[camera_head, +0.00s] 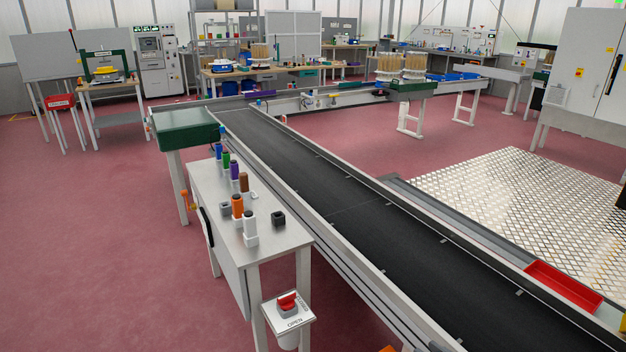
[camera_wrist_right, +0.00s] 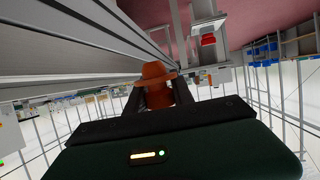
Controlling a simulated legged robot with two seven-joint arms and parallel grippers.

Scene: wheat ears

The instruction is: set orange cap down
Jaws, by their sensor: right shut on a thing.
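An orange cap (camera_wrist_right: 157,82) with a wide rim sits between the fingers of my right gripper (camera_wrist_right: 158,98) in the right wrist view. The gripper is shut on it and holds it clear of any surface that I can make out. A small orange patch (camera_head: 388,349) at the bottom edge of the head view may be the same cap. The small metal table (camera_head: 262,232) in the head view carries an orange bottle (camera_head: 237,207) among other coloured bottles. My left gripper is in neither view.
A black conveyor (camera_head: 340,200) runs beside the metal table. A dark block (camera_head: 278,219) and a white bottle with a dark top (camera_head: 249,226) stand on the table. A red tray (camera_head: 563,287) lies across the conveyor.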

